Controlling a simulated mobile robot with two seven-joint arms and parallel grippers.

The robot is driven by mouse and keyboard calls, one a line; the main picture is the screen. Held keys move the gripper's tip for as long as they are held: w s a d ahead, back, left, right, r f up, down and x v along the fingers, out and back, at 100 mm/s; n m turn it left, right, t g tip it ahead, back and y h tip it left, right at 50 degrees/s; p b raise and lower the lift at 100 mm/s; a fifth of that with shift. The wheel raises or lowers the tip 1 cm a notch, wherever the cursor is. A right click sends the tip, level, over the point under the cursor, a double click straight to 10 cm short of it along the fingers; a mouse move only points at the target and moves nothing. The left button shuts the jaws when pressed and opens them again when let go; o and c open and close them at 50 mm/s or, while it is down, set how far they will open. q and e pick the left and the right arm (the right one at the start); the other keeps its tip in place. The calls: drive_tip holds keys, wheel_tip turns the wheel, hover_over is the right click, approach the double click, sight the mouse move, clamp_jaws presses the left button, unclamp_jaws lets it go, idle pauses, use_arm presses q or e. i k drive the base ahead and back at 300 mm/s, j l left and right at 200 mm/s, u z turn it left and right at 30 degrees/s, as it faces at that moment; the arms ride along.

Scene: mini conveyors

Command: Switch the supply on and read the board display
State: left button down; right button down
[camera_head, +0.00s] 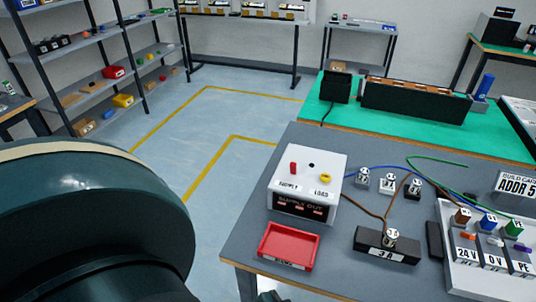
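The supply (306,184) is a white box with a dark front panel on the grey table. A red part, a dark hole and a yellow part show on its top, near labels that seem to read SUPPLY and LOAD. I cannot tell the switch position. The white board (461,271) at the right edge has terminals marked 24 V, 0 V and PE; it is cut off and no lit display shows. My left arm (95,225) fills the lower left; its gripper is not clearly visible. A small dark piece at the bottom edge is too cut off to identify. My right gripper is out of view.
A red tray (289,247), a black 3 A block (387,246), small plugs and brown, blue and green wires lie on the table. A card (515,185) reads ADDR 5. A green table (340,113) stands behind; shelves stand left. The floor between is clear.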

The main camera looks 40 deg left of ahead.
sight(293, 165)
drive_tip(key=k+j, duration=0.1)
drive_tip(key=j, duration=0.35)
drive_tip(key=k+j, duration=0.1)
drive_tip(key=j, duration=0.35)
drive_tip(key=k+j, duration=0.1)
drive_tip(key=j, duration=0.8)
drive_tip(key=k, duration=0.05)
